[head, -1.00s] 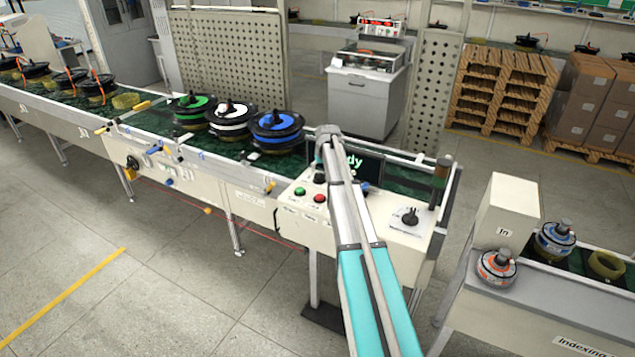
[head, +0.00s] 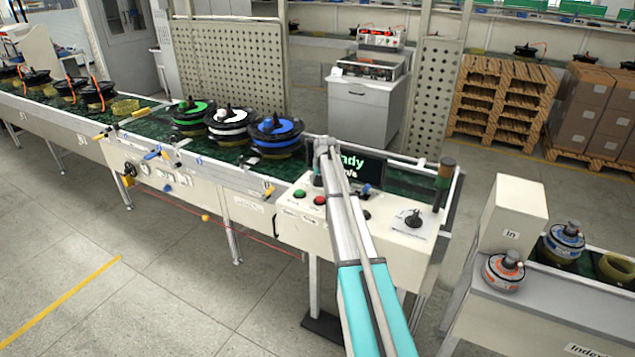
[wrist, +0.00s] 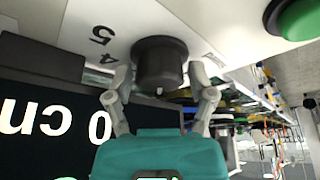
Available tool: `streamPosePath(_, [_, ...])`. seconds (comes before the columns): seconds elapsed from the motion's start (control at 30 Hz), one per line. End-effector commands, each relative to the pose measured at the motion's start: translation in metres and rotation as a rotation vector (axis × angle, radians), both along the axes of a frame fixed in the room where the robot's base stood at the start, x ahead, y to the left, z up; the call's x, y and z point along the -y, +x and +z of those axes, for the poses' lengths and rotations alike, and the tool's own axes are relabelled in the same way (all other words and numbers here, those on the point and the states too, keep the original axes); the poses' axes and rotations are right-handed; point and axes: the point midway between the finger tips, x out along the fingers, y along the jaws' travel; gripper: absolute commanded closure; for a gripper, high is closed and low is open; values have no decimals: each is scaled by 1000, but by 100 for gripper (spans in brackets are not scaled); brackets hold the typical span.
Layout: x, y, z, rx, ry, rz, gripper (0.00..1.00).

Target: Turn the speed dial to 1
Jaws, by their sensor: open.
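A round black dial (wrist: 160,62) stands on the white control panel (wrist: 225,45) in the upside-down wrist view. Printed numerals, a 5 and a 4 among them, show beside it. My gripper (wrist: 160,95) is open, with one finger on each side of the dial. I cannot tell whether the fingers touch it. The dial's pointer setting is not clear. In the head view my gripper (head: 320,165) is over the panel beside the display, and my arm largely hides the dial there.
Green (head: 299,193) and red (head: 319,200) buttons are close in front. Another black knob (head: 413,218) and a post (head: 444,175) stand at the panel's right. The conveyor with black reels (head: 275,137) runs left.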

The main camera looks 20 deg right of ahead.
Motion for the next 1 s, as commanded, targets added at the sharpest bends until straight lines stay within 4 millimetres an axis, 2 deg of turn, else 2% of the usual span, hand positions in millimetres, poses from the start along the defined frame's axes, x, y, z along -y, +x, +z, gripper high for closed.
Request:
streamPosePath(0.27, [0, 0, 0, 0, 0, 0, 31])
streamPosePath(0.57, [0, 0, 0, 0, 0, 0, 86])
streamPosePath(0.6, [-15, -3, 0, 0, 0, 3, 91])
streamPosePath(0.7, [-4, 0, 0, 0, 3, 1, 92])
streamPosePath(1.0, [-1, 0, 0, 0, 3, 5, 91])
